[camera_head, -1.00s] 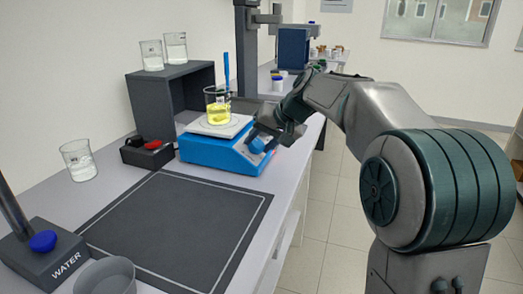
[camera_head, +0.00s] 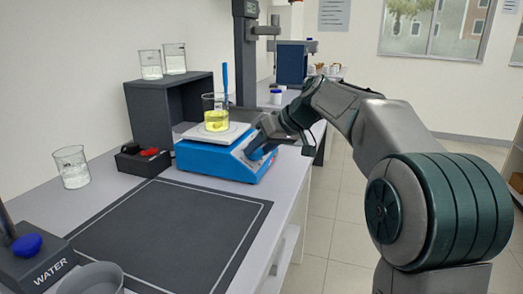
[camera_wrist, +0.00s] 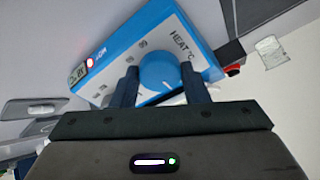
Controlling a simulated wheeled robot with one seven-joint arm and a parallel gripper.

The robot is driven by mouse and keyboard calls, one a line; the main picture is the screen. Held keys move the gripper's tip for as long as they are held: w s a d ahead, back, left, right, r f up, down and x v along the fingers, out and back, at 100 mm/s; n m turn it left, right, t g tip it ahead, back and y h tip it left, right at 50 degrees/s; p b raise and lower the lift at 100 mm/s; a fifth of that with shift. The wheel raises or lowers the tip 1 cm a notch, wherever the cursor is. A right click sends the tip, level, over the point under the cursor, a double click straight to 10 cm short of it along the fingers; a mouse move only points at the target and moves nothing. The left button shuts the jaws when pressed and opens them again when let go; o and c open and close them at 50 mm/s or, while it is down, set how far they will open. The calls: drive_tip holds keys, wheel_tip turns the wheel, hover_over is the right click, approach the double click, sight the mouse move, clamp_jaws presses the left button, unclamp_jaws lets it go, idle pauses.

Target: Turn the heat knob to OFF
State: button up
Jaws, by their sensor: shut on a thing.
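The blue hot plate (camera_head: 215,161) stands on the bench, with a beaker of yellow liquid (camera_head: 216,119) on its white top and a blue rod in the beaker. The round blue heat knob (camera_wrist: 160,71) is on the front panel, beside the "HEAT °C" print in the wrist view. My gripper (camera_wrist: 163,77) has one finger on each side of the knob and is shut on it. In the head view my gripper (camera_head: 259,143) covers part of the panel. I cannot read the knob's pointer, and the OFF mark is not legible.
A dark mat (camera_head: 165,235) lies in front of the hot plate. A small black box with a red part (camera_head: 142,160) stands to its left, and a beaker (camera_head: 72,168) farther left. A dark shelf (camera_head: 176,106) carries two beakers. The WATER stand (camera_head: 40,262) is at front left.

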drive_tip(key=shift+f, duration=0.15)
drive_tip(key=o, duration=1)
drive_tip(key=shift+s+d+r, duration=0.1)
drive_tip(key=shift+d+r, duration=0.05)
drive_tip(key=shift+r, duration=0.2)
drive_tip(key=p+v, duration=0.3)
drive_tip(key=v, duration=1)
drive_tip(key=shift+s+d, duration=0.1)
drive_tip(key=shift+r, duration=0.1)
